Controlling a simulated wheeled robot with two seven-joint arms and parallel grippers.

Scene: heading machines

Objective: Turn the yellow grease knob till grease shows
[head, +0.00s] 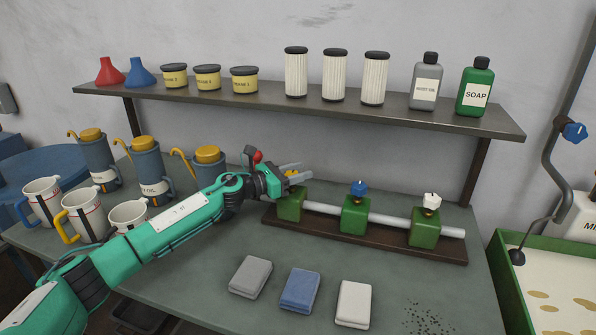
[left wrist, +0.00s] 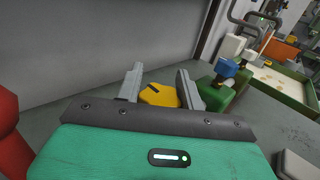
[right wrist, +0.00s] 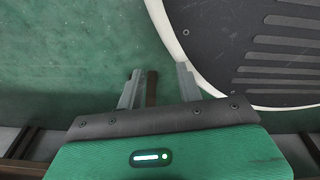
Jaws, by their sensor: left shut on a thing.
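The yellow grease knob (head: 292,173) sits on top of the leftmost green bearing block (head: 291,206) on the shaft stand. My left gripper (head: 300,176) is shut on this knob, coming in from the left at knob height. In the left wrist view the yellow knob (left wrist: 160,95) lies between the two grey fingers. The fingers partly hide the knob in the head view, and no grease can be made out at its block. My right gripper (right wrist: 158,88) shows only in the right wrist view, with its fingers apart and no object clearly held.
A blue knob (head: 359,188) and a white knob (head: 431,201) top the other two blocks on the brown base (head: 365,234). Folded grey, blue and white cloths (head: 300,290) lie in front. Mugs (head: 85,217) and oil cans (head: 147,170) stand left. A shelf (head: 250,100) runs above.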

